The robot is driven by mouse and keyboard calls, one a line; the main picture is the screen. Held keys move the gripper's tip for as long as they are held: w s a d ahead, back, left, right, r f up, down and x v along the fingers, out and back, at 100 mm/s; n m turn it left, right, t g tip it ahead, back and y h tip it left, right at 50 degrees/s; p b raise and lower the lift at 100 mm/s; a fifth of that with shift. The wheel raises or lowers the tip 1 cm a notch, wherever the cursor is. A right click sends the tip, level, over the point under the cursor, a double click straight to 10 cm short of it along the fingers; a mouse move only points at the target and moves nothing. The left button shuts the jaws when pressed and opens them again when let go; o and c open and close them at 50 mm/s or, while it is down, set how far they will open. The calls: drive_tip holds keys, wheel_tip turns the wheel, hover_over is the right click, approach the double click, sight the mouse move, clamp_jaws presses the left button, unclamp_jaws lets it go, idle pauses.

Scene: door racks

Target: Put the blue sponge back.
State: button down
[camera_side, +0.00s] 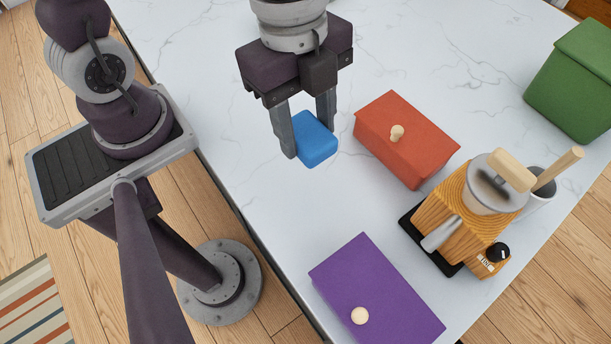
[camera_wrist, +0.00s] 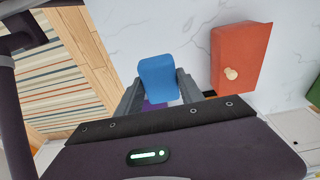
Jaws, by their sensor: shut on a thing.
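The blue sponge (camera_side: 316,140) is a small rounded block held between the two fingers of my gripper (camera_side: 305,128), which is shut on it. It looks raised above the white marble table, left of the red box. In the wrist view the sponge (camera_wrist: 158,78) sits between the fingertips (camera_wrist: 158,92). A red box (camera_side: 405,140) with a pale round knob on top stands right of my gripper. A purple box (camera_side: 376,290) with a similar knob stands near the table's front edge. A green box (camera_side: 575,80) stands at the far right. All three look closed; their insides are hidden.
The white table (camera_side: 270,215) is bare around my gripper.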

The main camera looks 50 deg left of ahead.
sight(307, 185)
drive_tip(key=f, duration=1)
drive_tip(key=shift+s+d, duration=0.15)
drive_tip(key=shift+s, duration=0.1)
drive_tip(key=c, duration=0.7)
unclamp_jaws()
drive_tip(key=shift+f, duration=0.1)
drive_tip(key=shift+c, duration=0.2)
